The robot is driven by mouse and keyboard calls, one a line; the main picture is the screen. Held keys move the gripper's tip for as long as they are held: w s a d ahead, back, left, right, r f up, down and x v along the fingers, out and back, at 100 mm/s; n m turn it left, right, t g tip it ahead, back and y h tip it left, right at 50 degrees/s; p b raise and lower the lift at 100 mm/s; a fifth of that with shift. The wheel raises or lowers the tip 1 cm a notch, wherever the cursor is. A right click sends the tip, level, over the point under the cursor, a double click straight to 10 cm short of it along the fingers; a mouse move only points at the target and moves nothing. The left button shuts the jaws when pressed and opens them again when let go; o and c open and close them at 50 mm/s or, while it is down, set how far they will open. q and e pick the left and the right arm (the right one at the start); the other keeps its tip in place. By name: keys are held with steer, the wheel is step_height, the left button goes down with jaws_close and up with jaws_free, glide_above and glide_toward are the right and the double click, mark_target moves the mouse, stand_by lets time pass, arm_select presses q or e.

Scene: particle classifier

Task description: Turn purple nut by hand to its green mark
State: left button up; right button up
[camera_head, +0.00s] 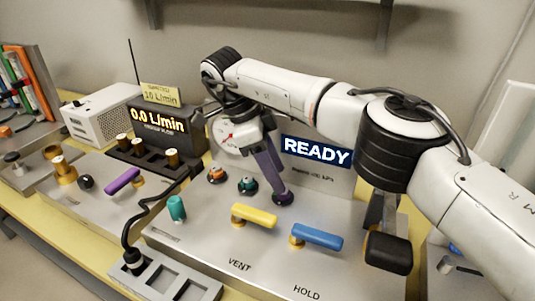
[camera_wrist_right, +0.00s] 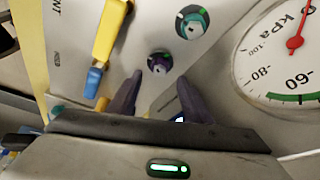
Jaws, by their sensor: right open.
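The purple nut (camera_head: 283,199) sits on the grey panel, right of two knobs in the head view. It also shows in the right wrist view (camera_wrist_right: 160,63) as a round purple knob with a small green patch beside it. My right gripper (camera_head: 276,178) reaches down over the nut. In the right wrist view, its two dark fingers (camera_wrist_right: 160,77) are apart, with the nut seen beyond and between their tips. I cannot tell whether they touch it. My left gripper is out of view.
A yellow lever (camera_head: 255,215) and a blue lever (camera_head: 318,236) stand in front of the nut. A teal-ringed knob (camera_head: 247,185) and an orange one (camera_head: 216,174) are to its left. The pressure gauge (camera_wrist_right: 290,50) and READY display (camera_head: 317,151) stand behind.

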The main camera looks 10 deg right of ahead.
arm_select(q)
steer(key=p, duration=0.1)
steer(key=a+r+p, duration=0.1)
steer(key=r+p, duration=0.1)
steer(key=p, duration=0.1)
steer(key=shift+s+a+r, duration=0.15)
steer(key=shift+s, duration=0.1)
arm_select(e)
steer(key=v, duration=0.6)
steer(key=shift+r, duration=0.35)
steer(key=shift+a, duration=0.1)
